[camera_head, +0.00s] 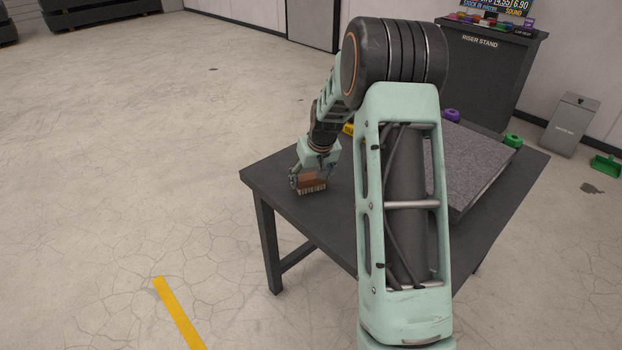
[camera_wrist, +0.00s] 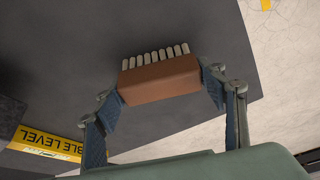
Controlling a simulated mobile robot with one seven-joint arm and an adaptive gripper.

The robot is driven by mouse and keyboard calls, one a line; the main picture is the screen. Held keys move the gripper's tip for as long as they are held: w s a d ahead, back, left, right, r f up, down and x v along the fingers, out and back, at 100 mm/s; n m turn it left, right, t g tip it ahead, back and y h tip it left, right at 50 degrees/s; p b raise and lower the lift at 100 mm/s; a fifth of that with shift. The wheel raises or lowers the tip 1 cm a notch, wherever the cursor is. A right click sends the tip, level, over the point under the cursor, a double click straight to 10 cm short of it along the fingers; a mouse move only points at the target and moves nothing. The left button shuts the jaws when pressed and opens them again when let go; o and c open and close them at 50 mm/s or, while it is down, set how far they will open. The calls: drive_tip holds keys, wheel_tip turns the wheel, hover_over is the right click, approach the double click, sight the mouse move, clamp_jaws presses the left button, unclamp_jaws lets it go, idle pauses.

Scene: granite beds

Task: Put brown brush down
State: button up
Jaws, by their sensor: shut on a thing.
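The brown brush (camera_head: 312,181) is a brown block with pale bristles. My gripper (camera_head: 310,178) is shut on it near the left corner of the dark table (camera_head: 275,174). In the wrist view the brush (camera_wrist: 160,79) sits between the two blue finger pads of my gripper (camera_wrist: 161,88), with its bristles pointing up in the picture. In the head view the bristles face down, at or just above the tabletop; I cannot tell whether they touch it.
A grey granite slab (camera_head: 468,165) lies on the table's right part, with a purple object (camera_head: 452,115) and a green object (camera_head: 512,140) by its edges. A yellow level (camera_wrist: 45,143) lies left in the wrist view. Bare tabletop surrounds the brush.

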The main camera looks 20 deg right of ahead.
drive_tip(key=shift+r, duration=0.1)
drive_tip(key=o, duration=0.7)
drive_tip(key=shift+f, duration=0.25)
drive_tip(key=shift+c, duration=0.2)
drive_tip(key=o, duration=0.4)
drive_tip(key=shift+r, duration=0.1)
drive_tip(key=shift+o, duration=0.2)
drive_tip(key=shift+s+r, duration=0.1)
drive_tip(key=shift+r, duration=0.4)
drive_tip(key=p+v, duration=0.1)
drive_tip(key=v, duration=1)
drive_tip(key=shift+s, duration=0.2)
drive_tip(key=shift+r, duration=0.1)
